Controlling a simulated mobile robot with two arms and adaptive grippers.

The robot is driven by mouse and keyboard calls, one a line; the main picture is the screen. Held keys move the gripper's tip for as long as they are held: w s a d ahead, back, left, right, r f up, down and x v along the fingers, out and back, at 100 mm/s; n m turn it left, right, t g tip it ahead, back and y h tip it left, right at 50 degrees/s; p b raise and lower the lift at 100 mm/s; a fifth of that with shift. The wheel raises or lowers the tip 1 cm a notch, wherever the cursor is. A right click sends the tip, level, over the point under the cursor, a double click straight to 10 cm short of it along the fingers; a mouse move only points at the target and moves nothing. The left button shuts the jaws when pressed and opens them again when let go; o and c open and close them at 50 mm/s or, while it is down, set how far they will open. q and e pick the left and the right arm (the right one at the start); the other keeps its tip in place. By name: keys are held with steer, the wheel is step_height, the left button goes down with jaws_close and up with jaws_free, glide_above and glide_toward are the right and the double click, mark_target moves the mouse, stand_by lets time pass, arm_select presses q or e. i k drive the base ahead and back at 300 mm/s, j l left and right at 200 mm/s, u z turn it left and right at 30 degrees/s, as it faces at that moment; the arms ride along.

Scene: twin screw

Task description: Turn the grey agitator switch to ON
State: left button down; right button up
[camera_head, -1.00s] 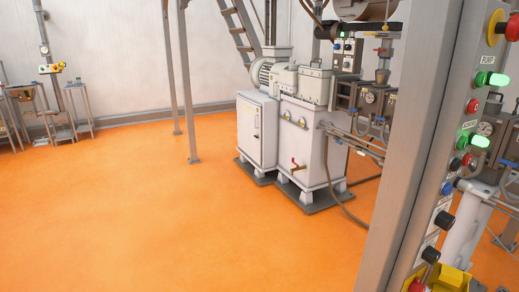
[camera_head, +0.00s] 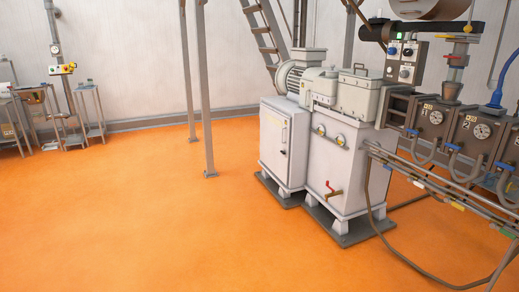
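Neither of my grippers shows in the head view. A small grey control box (camera_head: 406,61) is mounted above the machine at the upper right, with a few dark and light knobs or buttons and a small green light beside it. Its labels are too small to read, so I cannot tell whether the grey agitator switch is on it. No switch that I can name as the agitator switch shows.
A white machine cabinet (camera_head: 345,168) with a motor (camera_head: 297,78) stands right of centre. Barrel blocks with gauges (camera_head: 478,131), pipes and a hanging hose (camera_head: 376,215) extend right. A grey post (camera_head: 204,100) stands centre-left; small stands (camera_head: 90,110) are far left. Orange floor (camera_head: 130,220) is clear at front left.

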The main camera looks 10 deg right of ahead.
mark_target(403, 74)
steer(key=i+z, duration=0.75)
steer(key=i, duration=0.15)
steer(key=i+j+z, duration=0.25)
steer(key=i+z, duration=0.15)
steer(key=i+j+z, duration=0.35)
steer(key=i+j+u, duration=0.2)
steer(key=i, duration=0.4)
